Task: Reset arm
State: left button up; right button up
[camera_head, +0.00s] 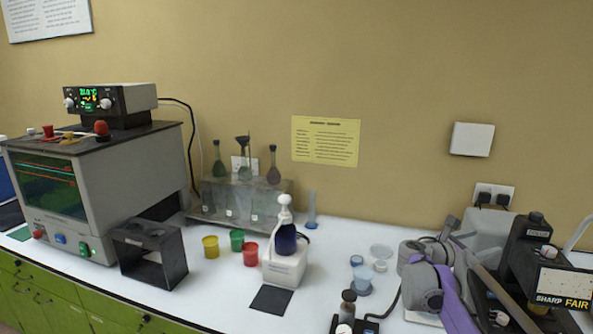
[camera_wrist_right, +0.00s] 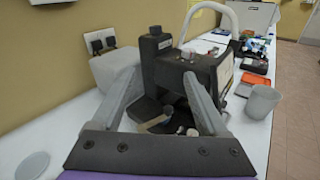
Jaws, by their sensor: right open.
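My right gripper (camera_head: 466,245), with grey fingers and a purple body, is over the right part of the white bench. It is open and empty. In the right wrist view the fingers (camera_wrist_right: 160,78) are spread wide, with the black instrument (camera_wrist_right: 165,62) showing between and beyond them. I cannot tell the exact gap to it. In the head view this instrument (camera_head: 530,235), labelled SHARP FAIR, stands right of the gripper and is partly cut off. My left gripper is not in view.
Yellow (camera_head: 211,247), green (camera_head: 237,240) and red (camera_head: 250,255) cups are nearby. A rack of flasks (camera_head: 240,204) is behind. An oven (camera_head: 60,195) stands left. A grey cup (camera_wrist_right: 263,101) is at right.

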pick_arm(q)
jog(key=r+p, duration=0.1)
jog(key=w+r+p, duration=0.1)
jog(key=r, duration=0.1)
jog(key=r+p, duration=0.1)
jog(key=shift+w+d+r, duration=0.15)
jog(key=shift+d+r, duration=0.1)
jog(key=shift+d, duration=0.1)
pick_arm(e)
jog(key=s+a+f+m+y, duration=0.5)
jog(key=s+a+f+m, duration=0.2)
jog(key=s, duration=0.5)
jog(key=s+a+f+m+y, duration=0.5)
jog(key=s+a+f+m, duration=0.2)
jog(key=s+a, duration=0.4)
jog(key=s+a+f+m+y, duration=0.6)
jog(key=s+a+f+m, duration=0.1)
jog(key=s, duration=0.6)
jog(key=shift+s+a+f+g, duration=0.2)
jog(key=shift+a+f+g, duration=0.2)
jog(key=shift+a+f, duration=0.45)
jog(key=shift+a+r, duration=0.15)
jog(key=shift+r, duration=0.05)
